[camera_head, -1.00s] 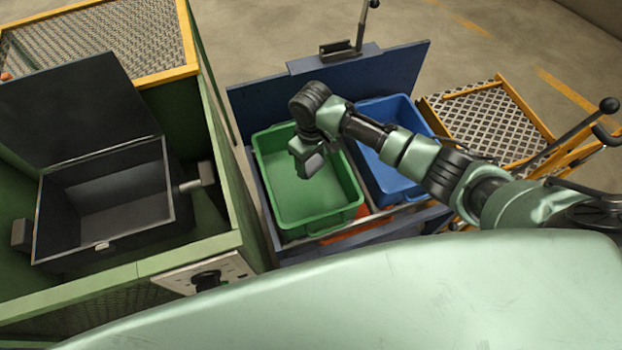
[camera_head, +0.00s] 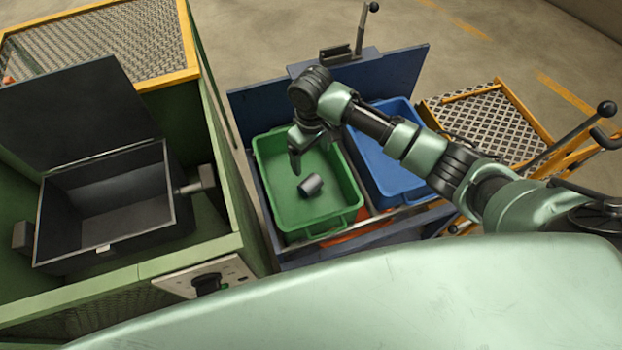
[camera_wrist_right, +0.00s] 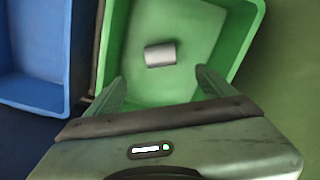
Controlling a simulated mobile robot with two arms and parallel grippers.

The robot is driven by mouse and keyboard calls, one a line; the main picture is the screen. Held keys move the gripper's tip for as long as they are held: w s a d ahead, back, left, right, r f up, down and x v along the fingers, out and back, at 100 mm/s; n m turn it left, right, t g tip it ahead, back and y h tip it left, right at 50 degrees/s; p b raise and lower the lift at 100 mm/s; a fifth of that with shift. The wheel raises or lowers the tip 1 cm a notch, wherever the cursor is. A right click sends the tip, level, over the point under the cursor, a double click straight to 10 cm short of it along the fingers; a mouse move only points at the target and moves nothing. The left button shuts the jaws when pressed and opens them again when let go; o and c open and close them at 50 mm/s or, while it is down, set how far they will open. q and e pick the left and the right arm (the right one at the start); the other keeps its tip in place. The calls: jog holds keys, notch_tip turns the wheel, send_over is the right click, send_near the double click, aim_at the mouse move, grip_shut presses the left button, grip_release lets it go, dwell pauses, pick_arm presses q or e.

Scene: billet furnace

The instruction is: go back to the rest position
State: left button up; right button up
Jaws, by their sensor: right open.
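My right gripper (camera_head: 308,160) is over the green bin in the head view, with its fingers pointing down. In the right wrist view its two fingers (camera_wrist_right: 160,88) are spread apart with nothing between them. A short grey metal billet (camera_head: 311,185) lies on its side on the floor of the green bin (camera_head: 347,222), apart from the fingers. The billet also shows in the right wrist view (camera_wrist_right: 160,54), ahead of the fingertips. My left gripper is not in view.
A blue bin (camera_head: 402,190) stands right of the green bin. A dark blue panel (camera_head: 252,108) with a lever rises behind them. At left is a green furnace with an open, empty dark box (camera_head: 168,185). A yellow-framed cart (camera_head: 490,120) stands at right.

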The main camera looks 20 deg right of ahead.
notch_tip(320, 180, up, 3)
jog(key=shift+f, duration=0.1)
dwell(0.4)
